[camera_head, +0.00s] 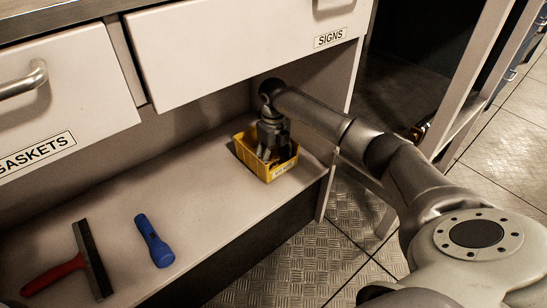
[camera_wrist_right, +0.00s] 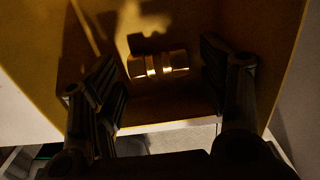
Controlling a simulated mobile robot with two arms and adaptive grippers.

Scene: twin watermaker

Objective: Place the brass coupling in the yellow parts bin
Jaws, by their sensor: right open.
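The yellow parts bin (camera_head: 284,171) stands on the lower shelf, near its right end. My right gripper (camera_head: 268,150) points down into the bin's opening. In the right wrist view, the brass coupling (camera_wrist_right: 158,65) lies inside the bin (camera_wrist_right: 285,40), between the spread fingers of my right gripper (camera_wrist_right: 163,80). Dark gaps show on both sides of the coupling, and the fingers are open. The bin is dim, so I cannot tell whether the coupling rests fully on its floor. The coupling is hidden in the head view. My left gripper is not in view.
A blue flashlight (camera_head: 154,241) and a red-handled scraper or brush (camera_head: 93,259) lie on the shelf at left. Drawers marked GASKETS (camera_head: 60,100) and SIGNS (camera_head: 240,45) overhang the shelf. A cabinet side panel (camera_head: 327,188) stands just right of the bin.

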